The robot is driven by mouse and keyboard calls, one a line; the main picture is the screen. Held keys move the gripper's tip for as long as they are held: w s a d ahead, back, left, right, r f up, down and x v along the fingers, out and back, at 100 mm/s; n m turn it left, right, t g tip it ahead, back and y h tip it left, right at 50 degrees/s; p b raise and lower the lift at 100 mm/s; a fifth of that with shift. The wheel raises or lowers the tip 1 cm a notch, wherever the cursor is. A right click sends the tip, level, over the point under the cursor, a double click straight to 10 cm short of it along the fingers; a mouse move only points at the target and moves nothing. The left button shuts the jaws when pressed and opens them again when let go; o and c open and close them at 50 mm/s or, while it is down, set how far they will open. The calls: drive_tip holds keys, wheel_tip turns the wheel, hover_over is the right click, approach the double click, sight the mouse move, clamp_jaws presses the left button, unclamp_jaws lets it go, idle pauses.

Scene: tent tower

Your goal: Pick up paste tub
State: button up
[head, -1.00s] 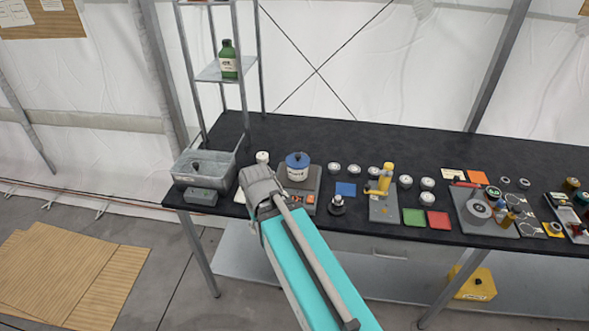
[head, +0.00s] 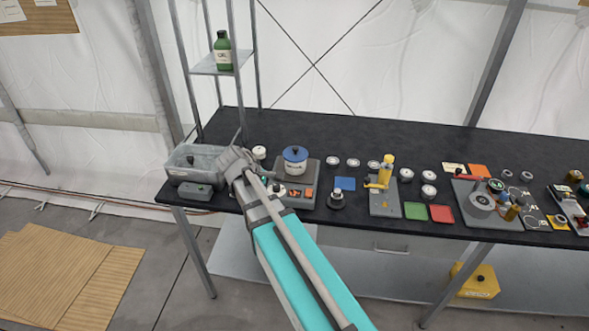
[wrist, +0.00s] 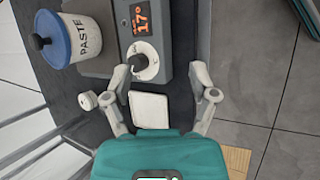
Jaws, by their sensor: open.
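The paste tub (head: 295,166) is white with a blue lid and a dark knob. It stands upright on a grey hot plate (head: 307,201) on the black bench. My gripper (wrist: 161,78) is open and empty, over the front of the hot plate, by the dial (wrist: 141,62) and the 17° display. The tub is beyond the left finger, apart from it. In the head view my wrist hides the fingers, left of the tub.
A grey metal basin (head: 200,158) stands left of my gripper. A small white jar (head: 259,152) is between basin and tub. A white square (wrist: 150,108) lies below the dial. A yellow-topped device (head: 384,190) and several white jars stand right of the tub.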

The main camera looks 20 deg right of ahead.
drive_tip(key=w+d+r+n+t+h+b, duration=0.1)
drive_tip(key=w+r+n+h+b, duration=0.1)
drive_tip(key=w+n, duration=0.3)
drive_tip(key=w+d+r+n+t+h+b, duration=0.1)
drive_tip(key=w+r+n+h+b, duration=0.1)
drive_tip(key=w+n+h, duration=0.3)
drive_tip(key=shift+w+d+r+n, duration=0.15)
drive_tip(key=shift+w+r+n, duration=0.15)
drive_tip(key=shift+w, duration=0.9)
drive_tip(key=shift+d+f, duration=0.1)
drive_tip(key=b, duration=0.3)
approach(296, 148)
drive_tip(key=w+d+f, duration=0.1)
drive_tip(key=d+f, duration=0.1)
drive_tip(key=d, duration=0.1)
drive_tip(key=shift+w+d, duration=0.2)
drive_tip(key=shift+d, duration=0.5)
drive_tip(key=shift+d, duration=0.1)
drive_tip(key=shift+b+x, duration=0.8)
drive_tip(key=shift+x, duration=1.7)
drive_tip(key=shift+s, duration=0.2)
